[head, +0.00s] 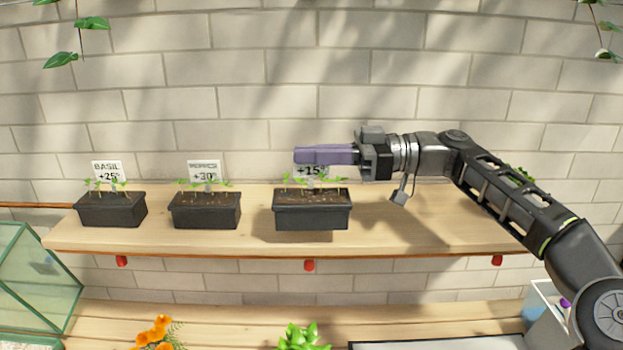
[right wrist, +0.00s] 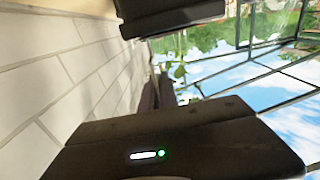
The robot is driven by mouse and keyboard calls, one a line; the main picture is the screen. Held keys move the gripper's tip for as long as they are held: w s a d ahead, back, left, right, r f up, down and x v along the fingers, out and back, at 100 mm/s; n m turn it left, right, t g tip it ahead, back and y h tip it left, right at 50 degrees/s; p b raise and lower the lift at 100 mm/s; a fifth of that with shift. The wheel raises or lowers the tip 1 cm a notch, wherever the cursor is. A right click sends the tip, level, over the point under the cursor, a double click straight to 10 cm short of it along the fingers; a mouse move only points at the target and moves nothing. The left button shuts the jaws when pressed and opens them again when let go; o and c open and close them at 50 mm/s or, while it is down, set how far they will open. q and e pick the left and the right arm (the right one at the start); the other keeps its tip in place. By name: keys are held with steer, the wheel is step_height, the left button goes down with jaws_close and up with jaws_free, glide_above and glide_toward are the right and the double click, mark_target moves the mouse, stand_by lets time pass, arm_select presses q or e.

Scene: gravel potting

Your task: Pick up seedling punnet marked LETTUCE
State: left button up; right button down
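Three black seedling punnets stand in a row on the wooden shelf in the head view. The left one (head: 111,210) has a card reading BASIL +25. The middle one (head: 206,211) has a card reading +30, its name too blurred to read for sure. The right one (head: 312,215) has a card (head: 312,171) showing +15; my gripper covers its name, so I cannot read LETTUCE. My right gripper (head: 300,154), with purple fingers pointing left, is level above the right punnet's seedlings, across its card. The gap between its fingers cannot be judged. My left gripper is not in view.
A brick wall (head: 250,90) rises behind the shelf (head: 450,226). A glass frame (head: 35,275) stands at lower left. Orange flowers (head: 158,330) and a green plant (head: 302,337) are below. The right part of the shelf is bare under my arm.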

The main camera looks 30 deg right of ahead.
step_height(320, 180, up, 6)
steer(key=shift+r, duration=0.1)
steer(key=shift+s, duration=0.1)
stand_by(0.7)
